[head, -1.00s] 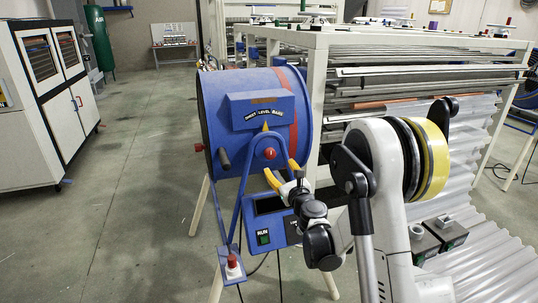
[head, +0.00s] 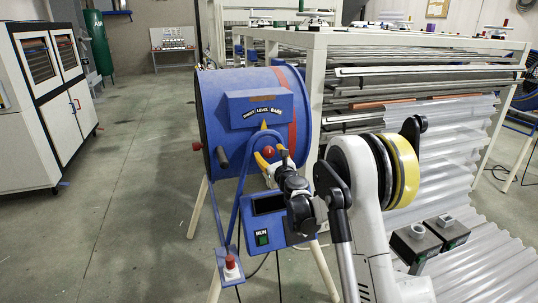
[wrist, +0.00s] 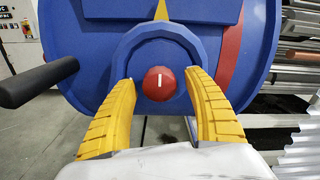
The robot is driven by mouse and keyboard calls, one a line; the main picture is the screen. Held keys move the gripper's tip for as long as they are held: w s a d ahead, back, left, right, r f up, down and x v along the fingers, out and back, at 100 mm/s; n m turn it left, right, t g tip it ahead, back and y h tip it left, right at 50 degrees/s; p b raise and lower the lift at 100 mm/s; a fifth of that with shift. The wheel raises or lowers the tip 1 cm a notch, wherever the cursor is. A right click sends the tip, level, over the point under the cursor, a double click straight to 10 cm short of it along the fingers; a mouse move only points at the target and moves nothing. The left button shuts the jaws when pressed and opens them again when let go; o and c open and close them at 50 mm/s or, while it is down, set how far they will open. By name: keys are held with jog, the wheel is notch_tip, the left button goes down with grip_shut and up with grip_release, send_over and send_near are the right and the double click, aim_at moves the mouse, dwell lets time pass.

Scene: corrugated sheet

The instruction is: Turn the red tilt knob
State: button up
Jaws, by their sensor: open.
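The red tilt knob (head: 269,152) is a round red knob on the front of the blue drum (head: 215,105). In the wrist view the knob (wrist: 159,83) carries a short white line standing upright. My gripper (head: 267,158) is open, its yellow fingers reaching toward the knob. In the wrist view my gripper (wrist: 158,92) has one finger on each side of the knob, with a gap on both sides. I cannot tell how far the fingertips are from the drum face.
A dark handle (wrist: 38,82) sticks out at the left of the drum. A blue box with a green RUN button (head: 262,238) sits below, and a red button (head: 230,262) is at lower left. A rack of metal profiles (head: 400,75) stands right.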

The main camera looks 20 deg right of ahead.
jog(key=c, duration=1.2)
jog(key=shift+n, duration=0.3)
jog(key=n, duration=0.3)
jog(key=shift+n, duration=0.3)
jog(key=n, duration=0.4)
jog(key=shift+d+n, duration=0.1)
jog(key=shift+n, duration=0.2)
jog(key=n, duration=0.4)
jog(key=shift+r, duration=0.1)
jog(key=shift+n, duration=2.5)
